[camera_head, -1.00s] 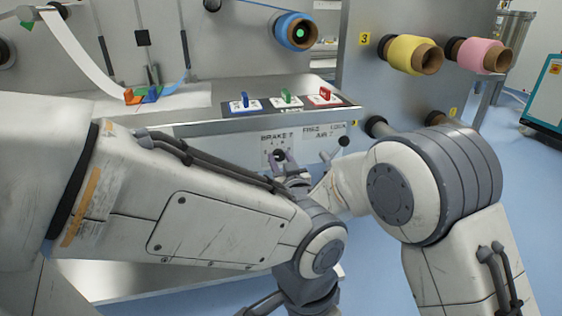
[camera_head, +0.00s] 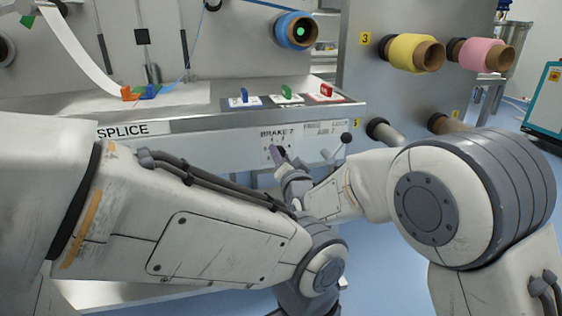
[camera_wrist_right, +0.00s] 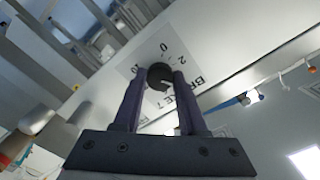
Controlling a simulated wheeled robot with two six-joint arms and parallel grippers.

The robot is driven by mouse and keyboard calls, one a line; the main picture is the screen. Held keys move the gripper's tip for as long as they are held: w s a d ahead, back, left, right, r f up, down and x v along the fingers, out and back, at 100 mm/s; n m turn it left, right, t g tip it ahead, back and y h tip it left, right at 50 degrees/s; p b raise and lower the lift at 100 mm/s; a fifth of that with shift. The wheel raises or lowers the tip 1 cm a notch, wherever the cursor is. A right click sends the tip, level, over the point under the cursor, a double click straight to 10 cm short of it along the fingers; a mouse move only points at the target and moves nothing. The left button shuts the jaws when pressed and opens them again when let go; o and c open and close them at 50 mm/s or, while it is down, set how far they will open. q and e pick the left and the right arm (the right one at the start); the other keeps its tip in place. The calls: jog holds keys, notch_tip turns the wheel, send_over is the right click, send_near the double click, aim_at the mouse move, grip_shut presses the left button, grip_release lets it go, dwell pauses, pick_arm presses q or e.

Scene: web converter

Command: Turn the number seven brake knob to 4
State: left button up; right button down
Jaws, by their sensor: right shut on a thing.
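The brake 7 knob (camera_wrist_right: 160,76) is a small dark round knob on a white dial plate (camera_wrist_right: 128,71) on the panel front. In the right wrist view it sits between the two fingertips of my right gripper (camera_wrist_right: 159,82), which is shut on it. The digits 2 and 0 show beside it; the pointer's reading cannot be told. In the head view my right gripper (camera_head: 279,154) reaches the plate under the BRAKE 7 label (camera_head: 277,133) and hides the knob. My left arm crosses the foreground; its gripper is not in view.
Right of the dial is the AIR 7 label (camera_head: 323,129) with a black-ball lever (camera_head: 346,138). Above, a ledge carries blue (camera_head: 244,97), green (camera_head: 287,92) and red (camera_head: 326,91) switches. Yellow (camera_head: 412,53) and pink (camera_head: 487,54) rolls stand at the right.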

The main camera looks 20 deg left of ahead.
jog(key=shift+m, duration=0.5)
jog(key=shift+c, duration=2.3)
grip_release()
jog(key=shift+s, duration=0.1)
jog(key=p+v, duration=0.1)
jog(key=v, duration=0.9)
jog(key=shift+d, duration=0.25)
